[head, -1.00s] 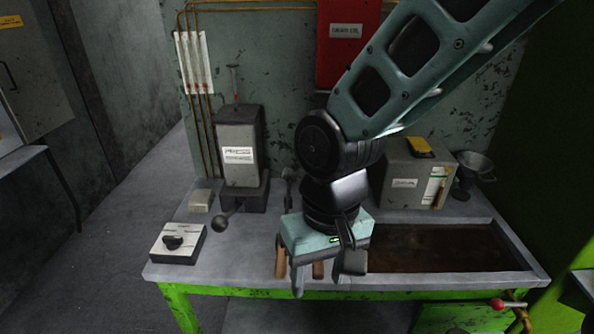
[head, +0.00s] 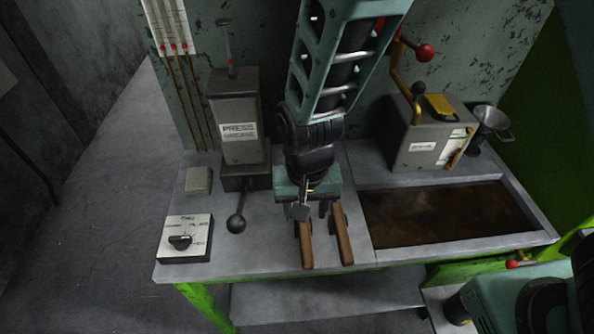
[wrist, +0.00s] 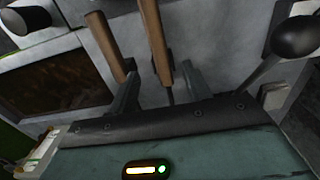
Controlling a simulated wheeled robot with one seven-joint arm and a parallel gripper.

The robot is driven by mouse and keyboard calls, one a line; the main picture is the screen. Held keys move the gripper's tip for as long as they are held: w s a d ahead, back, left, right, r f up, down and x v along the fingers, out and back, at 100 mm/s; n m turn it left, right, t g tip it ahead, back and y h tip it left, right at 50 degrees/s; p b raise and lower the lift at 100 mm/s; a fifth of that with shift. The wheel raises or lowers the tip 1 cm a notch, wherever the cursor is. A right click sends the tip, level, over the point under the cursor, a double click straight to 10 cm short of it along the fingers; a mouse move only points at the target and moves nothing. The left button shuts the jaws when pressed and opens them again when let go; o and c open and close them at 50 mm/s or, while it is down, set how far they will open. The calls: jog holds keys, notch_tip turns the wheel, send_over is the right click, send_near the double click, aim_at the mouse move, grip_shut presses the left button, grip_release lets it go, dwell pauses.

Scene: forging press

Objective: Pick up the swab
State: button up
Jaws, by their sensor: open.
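Two long wooden handles lie side by side on the grey bench, a left one (head: 305,245) and a right one (head: 341,235). I cannot tell which belongs to the swab; its head is hidden under my arm. My gripper (head: 315,208) is open, pointing down over the far ends of the handles. In the wrist view, one handle (wrist: 155,38) runs to a dark shaft that shows between my open fingers (wrist: 157,88). The other handle (wrist: 107,45) lies beside it, its end near the left finger. I see no contact.
A shallow brown-filled basin (head: 368,240) is to the right. A grey lever box (head: 240,130) with a ball knob (head: 236,223) and a dial box (head: 187,238) stand left. A grey box (head: 420,140) and a metal funnel (head: 488,122) stand at the back right.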

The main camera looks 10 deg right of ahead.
aim_at(305, 231)
jog(key=shift+s+f+p, duration=0.1)
jog(key=shift+f+p, duration=0.4)
jog(key=shift+f, duration=3.8)
grip_shut()
